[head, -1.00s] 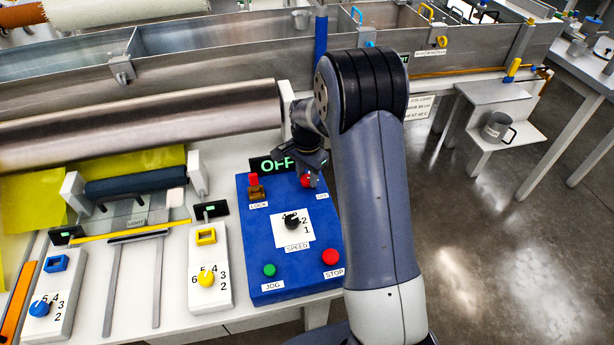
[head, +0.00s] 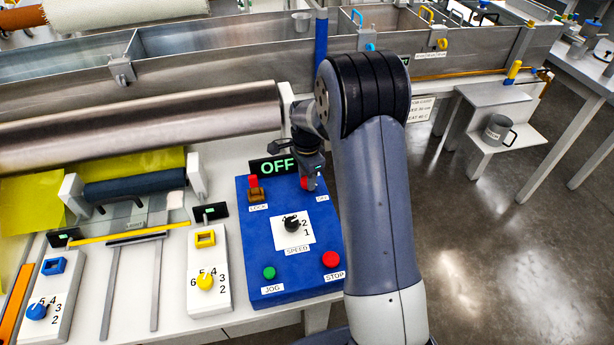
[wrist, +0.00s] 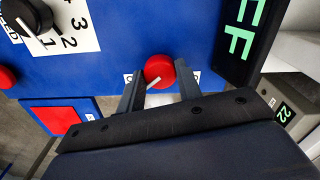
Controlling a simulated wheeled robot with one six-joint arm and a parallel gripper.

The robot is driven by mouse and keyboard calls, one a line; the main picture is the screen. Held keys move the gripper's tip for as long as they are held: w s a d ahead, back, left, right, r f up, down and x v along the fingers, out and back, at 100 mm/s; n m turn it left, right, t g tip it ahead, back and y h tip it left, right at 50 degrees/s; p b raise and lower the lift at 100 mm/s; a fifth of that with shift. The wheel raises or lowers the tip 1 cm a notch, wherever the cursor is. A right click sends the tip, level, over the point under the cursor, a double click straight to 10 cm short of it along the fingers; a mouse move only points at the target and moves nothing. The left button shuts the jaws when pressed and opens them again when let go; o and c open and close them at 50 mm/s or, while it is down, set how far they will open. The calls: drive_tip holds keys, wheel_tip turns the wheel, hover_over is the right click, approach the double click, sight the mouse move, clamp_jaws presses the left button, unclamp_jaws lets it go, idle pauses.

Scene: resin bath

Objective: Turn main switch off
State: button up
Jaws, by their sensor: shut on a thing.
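The main switch (head: 306,182) is a red round knob at the upper right of the blue control panel (head: 258,231). The display (head: 273,167) behind the panel reads OFF in green.
The panel also carries a lock switch (head: 255,190), a black speed dial (head: 291,223), a green jog button (head: 269,272) and a red stop button (head: 330,259). A metal roller (head: 140,125) lies behind, left of my gripper.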

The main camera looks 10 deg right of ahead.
drive_tip(key=o, duration=1)
drive_tip(key=shift+c, duration=0.2)
drive_tip(key=shift+r, duration=0.1)
wheel_tip(320, 180, up, 11)
drive_tip(key=shift+f, duration=0.2)
wheel_tip(320, 180, down, 11)
drive_tip(key=shift+r, duration=0.1)
idle(0.4)
